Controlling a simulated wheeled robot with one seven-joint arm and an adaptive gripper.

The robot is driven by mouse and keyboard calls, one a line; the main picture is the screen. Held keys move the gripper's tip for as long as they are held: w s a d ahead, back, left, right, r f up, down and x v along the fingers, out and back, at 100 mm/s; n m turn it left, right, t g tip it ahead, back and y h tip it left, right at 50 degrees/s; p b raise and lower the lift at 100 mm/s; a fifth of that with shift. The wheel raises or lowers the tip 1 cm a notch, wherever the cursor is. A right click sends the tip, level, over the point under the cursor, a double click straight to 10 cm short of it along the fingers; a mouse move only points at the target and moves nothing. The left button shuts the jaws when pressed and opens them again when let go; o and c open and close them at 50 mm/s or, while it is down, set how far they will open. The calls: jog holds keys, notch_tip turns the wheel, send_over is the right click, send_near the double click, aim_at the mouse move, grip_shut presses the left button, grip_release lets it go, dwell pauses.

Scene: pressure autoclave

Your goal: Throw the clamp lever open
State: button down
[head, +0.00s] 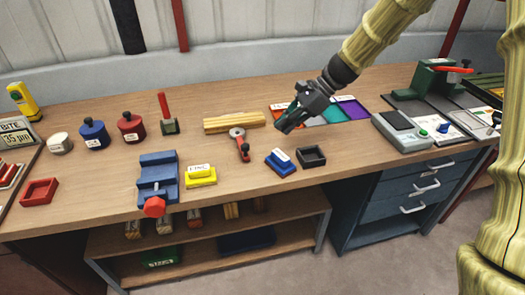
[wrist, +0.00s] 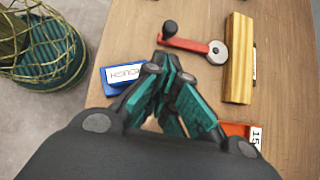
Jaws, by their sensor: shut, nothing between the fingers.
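A red lever with a grey round hub (head: 238,133) lies on the workbench (head: 100,200) left of my gripper. In the wrist view a red lever (wrist: 190,44) with a black knob and grey hub shows beyond my fingertips. Another red-handled lever (head: 166,108) stands upright on a dark base farther left. A green device (head: 437,82) with a red handle (head: 453,69) stands at the back right. I cannot tell which of these is the clamp lever. My gripper (head: 286,128) is shut and empty above the bench, apart from the levers; it also shows in the wrist view (wrist: 166,66).
A wooden block (head: 234,122) lies behind the hub. A blue vise (head: 157,180) stands left. The bench front between vise and drawers has free room.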

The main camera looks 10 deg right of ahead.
jog(key=shift+w+d+m, duration=0.1)
jog(key=shift+w+m, duration=0.1)
jog(key=shift+m, duration=0.2)
send_near(249, 156)
jog(key=shift+x, duration=2.1)
jog(key=shift+w+d+f, duration=0.1)
jog(key=shift+d, duration=0.05)
jog(key=shift+p, duration=0.3)
